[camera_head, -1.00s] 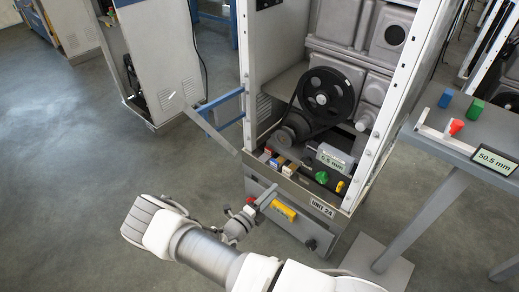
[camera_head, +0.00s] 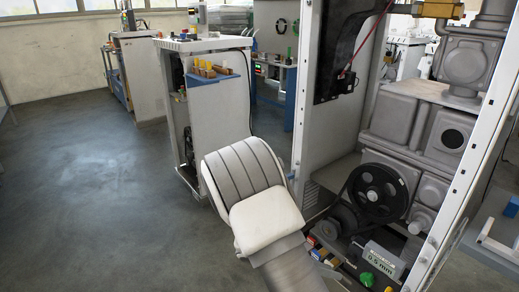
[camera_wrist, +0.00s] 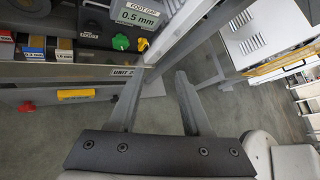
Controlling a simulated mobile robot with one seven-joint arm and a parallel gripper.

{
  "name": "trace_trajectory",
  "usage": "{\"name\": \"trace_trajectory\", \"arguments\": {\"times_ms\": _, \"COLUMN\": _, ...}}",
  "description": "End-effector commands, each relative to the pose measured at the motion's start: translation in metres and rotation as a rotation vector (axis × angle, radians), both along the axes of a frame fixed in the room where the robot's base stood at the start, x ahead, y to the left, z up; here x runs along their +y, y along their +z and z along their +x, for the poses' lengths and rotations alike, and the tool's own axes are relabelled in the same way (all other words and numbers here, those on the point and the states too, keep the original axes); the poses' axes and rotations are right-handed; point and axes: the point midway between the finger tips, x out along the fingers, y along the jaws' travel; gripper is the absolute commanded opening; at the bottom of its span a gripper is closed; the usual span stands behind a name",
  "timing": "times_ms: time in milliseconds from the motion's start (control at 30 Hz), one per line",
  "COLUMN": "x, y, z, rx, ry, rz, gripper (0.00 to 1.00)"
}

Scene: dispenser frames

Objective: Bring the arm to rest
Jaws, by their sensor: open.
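My gripper (camera_wrist: 160,88) is open and empty in the wrist view. Its two grey fingers stand apart, with bare floor between them. The front of the open unit, with its label plate (camera_wrist: 122,72), lies just beyond the left finger. In the head view, a white, ribbed link of my arm (camera_head: 250,190) stands raised at lower centre, left of the open unit. My gripper itself is out of that view.
The open unit (camera_head: 468,175) holds a black pulley (camera_head: 378,192), a gauge reading 0.5 mm (camera_head: 380,260) and a green knob (camera_head: 367,279). A grey cabinet (camera_head: 222,100) stands behind my arm. Floor at left (camera_head: 90,190) is clear.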

Motion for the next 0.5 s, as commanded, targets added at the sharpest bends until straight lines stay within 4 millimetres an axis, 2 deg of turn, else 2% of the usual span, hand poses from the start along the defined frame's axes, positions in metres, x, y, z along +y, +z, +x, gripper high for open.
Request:
{"name": "trace_trajectory", "arguments": {"times_ms": 100, "x": -0.002, "y": 0.028, "z": -0.011, "rx": -0.134, "ry": -0.145, "rz": 0.111, "gripper": 0.49}}
{"name": "trace_trajectory", "arguments": {"times_ms": 500, "x": 0.0, "y": 0.111, "z": -0.056, "rx": -0.558, "ry": -0.631, "rz": 0.44, "gripper": 0.49}}
